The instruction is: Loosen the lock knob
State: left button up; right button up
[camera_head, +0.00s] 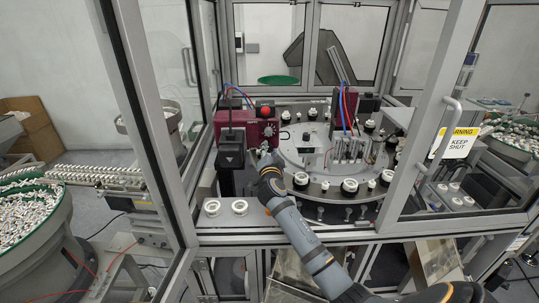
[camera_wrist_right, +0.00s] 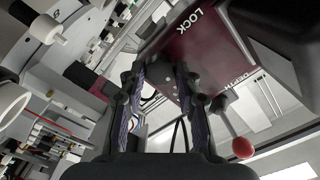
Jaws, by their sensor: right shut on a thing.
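The maroon head unit (camera_head: 262,133) stands at the left of the cell and carries the printed words LOCK and DEPTH; it also shows in the right wrist view (camera_wrist_right: 190,45). My right gripper (camera_head: 264,156) reaches in through the front opening to just in front of this unit. In the right wrist view its two fingers (camera_wrist_right: 160,80) are closed around the dark lock knob (camera_wrist_right: 171,75) below the LOCK label. The knob is mostly hidden between the fingertips, so its turn cannot be told. My left gripper is in neither view.
A red ball-ended lever (camera_wrist_right: 242,147) sticks out close to my right gripper. The round indexing table (camera_head: 335,150) with several fixtures lies to the right. Two white rings (camera_head: 240,207) sit at the front edge. The open glass door frames (camera_head: 150,120) flank the opening.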

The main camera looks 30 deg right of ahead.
jog(key=n+b, duration=0.1)
jog(key=n, duration=0.1)
jog(key=shift+f+n+b, duration=0.3)
jog(key=shift+n+b, duration=0.1)
jog(key=n+b, duration=0.1)
jog(key=n, duration=0.1)
jog(key=shift+n, duration=0.3)
jog(key=n, duration=0.2)
jog(key=shift+a+n+b, duration=0.1)
jog(key=shift+n+b, duration=0.25)
jog(key=shift+n, duration=0.05)
jog(key=n, duration=0.3)
jog(key=shift+r+n, duration=0.1)
jog(key=shift+n, duration=0.2)
jog(key=shift+a+f+n+p, duration=0.1)
jog(key=shift+n+p, duration=1)
jog(key=shift+n, duration=2.4)
jog(key=shift+f+n+p, duration=0.1)
jog(key=shift+n+p, duration=0.95)
jog(key=shift+n, duration=2.45)
